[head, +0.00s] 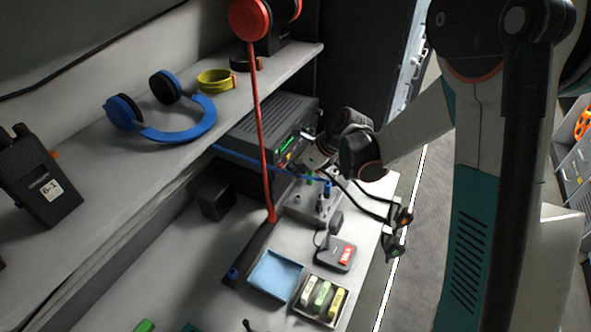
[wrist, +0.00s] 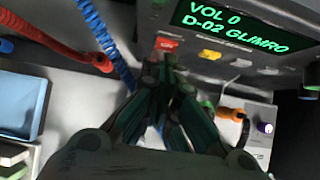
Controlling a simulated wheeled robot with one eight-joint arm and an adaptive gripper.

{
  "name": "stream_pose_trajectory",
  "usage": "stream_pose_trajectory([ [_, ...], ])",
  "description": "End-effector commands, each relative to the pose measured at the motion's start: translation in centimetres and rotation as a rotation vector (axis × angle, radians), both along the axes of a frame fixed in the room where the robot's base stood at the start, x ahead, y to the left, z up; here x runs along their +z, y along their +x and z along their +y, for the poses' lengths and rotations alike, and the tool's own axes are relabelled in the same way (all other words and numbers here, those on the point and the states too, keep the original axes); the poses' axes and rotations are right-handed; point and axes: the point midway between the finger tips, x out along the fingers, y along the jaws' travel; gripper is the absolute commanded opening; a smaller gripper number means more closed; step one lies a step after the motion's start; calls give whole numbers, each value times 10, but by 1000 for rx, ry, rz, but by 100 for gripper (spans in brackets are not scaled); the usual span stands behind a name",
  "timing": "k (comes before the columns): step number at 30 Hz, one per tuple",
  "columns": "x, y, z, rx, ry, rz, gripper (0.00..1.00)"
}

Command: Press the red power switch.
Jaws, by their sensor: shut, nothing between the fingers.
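The red power switch (wrist: 166,44) is a small red-orange square on the front of a grey radio unit (wrist: 218,60), left of and below its green display (wrist: 235,28), in the wrist view. My gripper (wrist: 159,66) is shut and empty. Its dark green fingers point at the radio front, with the tips just below the switch in the picture. I cannot tell whether they touch it. In the head view the radio (head: 275,118) stands under the shelf, and my wrist hides part of its front. The switch and fingertips cannot be made out clearly there.
A red cord (head: 259,140) hangs in front of the radio. A blue coiled cord (wrist: 112,48) runs left of my fingers. A blue tray (head: 275,275) and a box of small blocks (head: 303,306) are on the counter. Blue headphones (head: 185,133) lie on the shelf.

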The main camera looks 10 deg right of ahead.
Motion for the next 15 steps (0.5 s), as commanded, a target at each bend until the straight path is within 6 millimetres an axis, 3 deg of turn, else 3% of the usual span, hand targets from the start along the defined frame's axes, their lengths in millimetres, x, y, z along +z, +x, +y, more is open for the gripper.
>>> stream_pose_trajectory([
  [10, -13, 4, 5, -2, 127, -83, 0],
  [15, -10, 4, 6, 1, 170, -112, 0],
])
